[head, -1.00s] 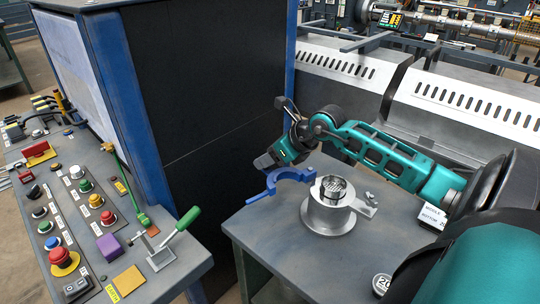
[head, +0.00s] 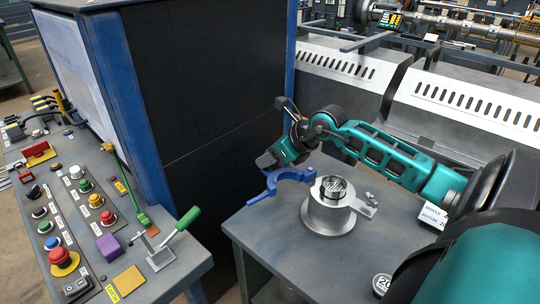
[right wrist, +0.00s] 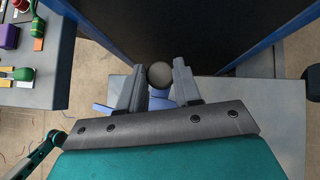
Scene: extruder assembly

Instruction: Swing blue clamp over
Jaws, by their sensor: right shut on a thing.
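The blue clamp (head: 287,175) is an open curved jaw at the back left edge of a grey table. It stands just left of a silver cylindrical housing (head: 328,216) and appears open, not wrapped around it. My right gripper (head: 265,161) is at the back of the clamp, shut on it. In the right wrist view my right gripper (right wrist: 160,86) has its fingers on either side of a grey round knob (right wrist: 160,75), with blue clamp parts (right wrist: 155,102) just below it. Exact contact is hard to see. My left gripper is not in view.
A perforated round screen (head: 333,187) sits on top of the housing. A control panel (head: 100,190) with buttons and a green-handled lever (head: 187,219) is at left. A dark cabinet (head: 200,85) stands behind; the table's front left is clear.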

